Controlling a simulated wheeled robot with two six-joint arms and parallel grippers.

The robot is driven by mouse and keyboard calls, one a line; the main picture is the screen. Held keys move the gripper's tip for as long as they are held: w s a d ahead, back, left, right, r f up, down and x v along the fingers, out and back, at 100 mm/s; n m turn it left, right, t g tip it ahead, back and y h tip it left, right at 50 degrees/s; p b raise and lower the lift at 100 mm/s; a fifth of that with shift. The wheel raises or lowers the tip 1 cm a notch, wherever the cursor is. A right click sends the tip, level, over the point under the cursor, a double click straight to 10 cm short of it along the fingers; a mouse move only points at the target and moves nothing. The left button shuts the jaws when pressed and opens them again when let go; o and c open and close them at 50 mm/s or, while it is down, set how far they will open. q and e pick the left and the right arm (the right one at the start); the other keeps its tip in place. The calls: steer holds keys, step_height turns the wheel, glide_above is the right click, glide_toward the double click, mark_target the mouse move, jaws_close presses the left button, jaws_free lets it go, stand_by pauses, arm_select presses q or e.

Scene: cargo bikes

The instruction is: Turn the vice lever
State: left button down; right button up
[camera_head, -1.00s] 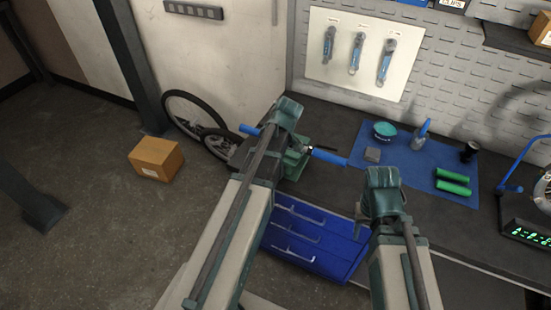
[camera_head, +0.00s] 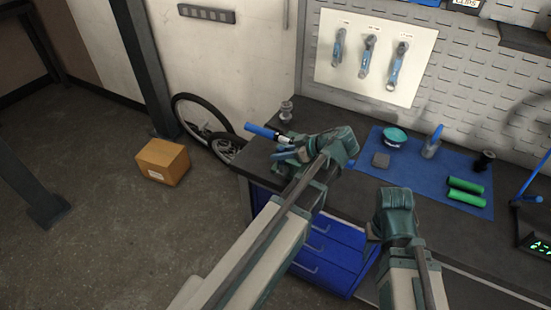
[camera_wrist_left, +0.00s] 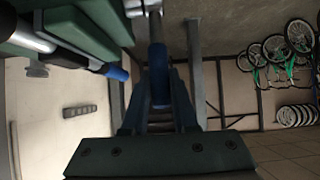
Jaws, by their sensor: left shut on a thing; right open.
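My left gripper (camera_head: 312,156) is shut at the bench's left end. In the left wrist view a blue grip on a rod (camera_wrist_left: 158,85), which looks like the vice lever, lies between its fingers (camera_wrist_left: 160,122). Green vice parts (camera_wrist_left: 85,32) show at the upper left there, with a separate silver bar with a blue end (camera_wrist_left: 117,73). In the head view a blue-ended bar (camera_head: 262,131) sticks out left of the gripper. The gripper and wrist hide most of the vice. My right gripper (camera_head: 374,232) is open and empty in front of the bench; its fingertips are mostly hidden.
A blue mat (camera_head: 418,185) on the bench holds green grips (camera_head: 466,190), a teal tin (camera_head: 395,136) and a bottle (camera_head: 432,142). Blue drawers (camera_head: 330,250) are below. A cardboard box (camera_head: 162,161) and a bike wheel (camera_head: 195,118) stand at left.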

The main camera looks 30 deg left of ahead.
arm_select(q)
steer(key=shift+d+f+y+b, duration=0.25)
steer(key=shift+d+y+b, duration=0.45)
steer(key=shift+b, duration=0.25)
steer(key=shift+r, duration=0.1)
steer(key=c, duration=1.1)
jaws_free()
steer(key=o, duration=0.4)
steer(key=shift+d, duration=0.2)
steer(key=shift+a, duration=0.1)
steer(key=shift+r, duration=0.15)
